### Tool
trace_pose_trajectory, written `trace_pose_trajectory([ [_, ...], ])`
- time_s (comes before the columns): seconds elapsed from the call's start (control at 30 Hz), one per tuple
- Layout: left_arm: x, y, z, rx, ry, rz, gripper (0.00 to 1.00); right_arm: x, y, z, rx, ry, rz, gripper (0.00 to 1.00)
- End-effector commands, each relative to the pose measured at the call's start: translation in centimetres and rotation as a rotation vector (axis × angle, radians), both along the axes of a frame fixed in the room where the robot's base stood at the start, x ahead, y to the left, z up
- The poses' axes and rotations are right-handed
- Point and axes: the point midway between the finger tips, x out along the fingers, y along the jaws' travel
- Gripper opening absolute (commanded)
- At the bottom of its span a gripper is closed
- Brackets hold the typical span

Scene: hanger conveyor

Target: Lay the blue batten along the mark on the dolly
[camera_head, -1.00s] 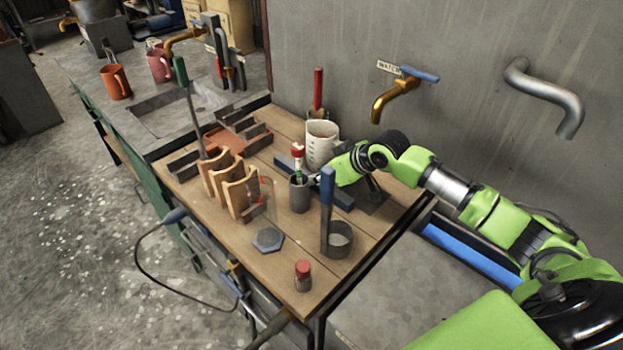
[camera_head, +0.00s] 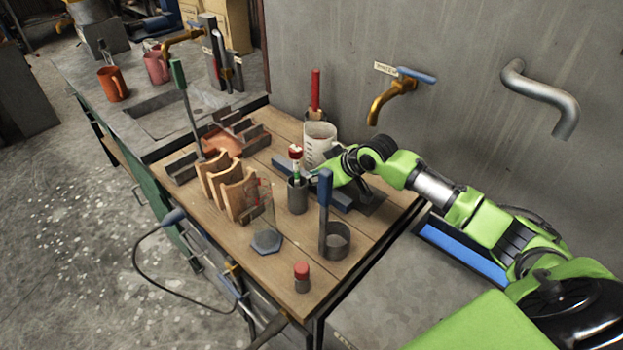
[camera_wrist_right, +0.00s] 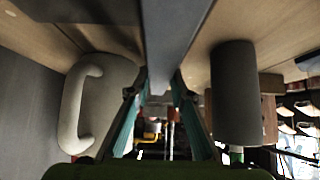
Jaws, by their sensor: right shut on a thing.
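The blue batten (camera_head: 341,200), a long dark blue bar, is at the back right of the wooden workbench in the head view. My right gripper (camera_head: 319,180) is at its middle, partly hidden behind the blue upright handle. In the right wrist view the batten (camera_wrist_right: 172,40) runs between the fingers of my right gripper (camera_wrist_right: 160,98), which is shut on it. I cannot tell whether the batten touches the bench. A bright blue strip (camera_head: 463,254) lies low beyond the bench's right edge, partly hidden by my arm; I cannot tell whether it belongs to the dolly. My left gripper is not in view.
A white jug (camera_head: 319,141) stands just behind the batten, and a grey cup (camera_head: 297,196) with a red-topped tool stands in front. The blue-handled ring holder (camera_head: 336,240) and a red-capped jar (camera_head: 302,278) stand nearer. Wooden pieces (camera_head: 228,187) crowd the left.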

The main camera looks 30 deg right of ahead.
Motion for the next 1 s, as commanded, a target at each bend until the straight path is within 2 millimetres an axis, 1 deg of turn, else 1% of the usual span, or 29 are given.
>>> trace_pose_trajectory([
  [0.17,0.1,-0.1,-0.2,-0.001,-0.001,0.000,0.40,0.1,0.0,1.9,0.000,-0.006,0.001,0.00],
  [0.27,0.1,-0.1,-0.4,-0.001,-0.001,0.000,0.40,0.2,0.0,3.7,-0.001,-0.009,0.001,0.00],
  [0.37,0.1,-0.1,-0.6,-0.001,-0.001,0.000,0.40,0.2,0.0,6.0,-0.001,-0.011,0.001,0.00],
  [1.0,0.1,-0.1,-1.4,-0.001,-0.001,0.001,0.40,0.2,0.0,21.7,0.001,-0.010,-0.001,0.00],
])
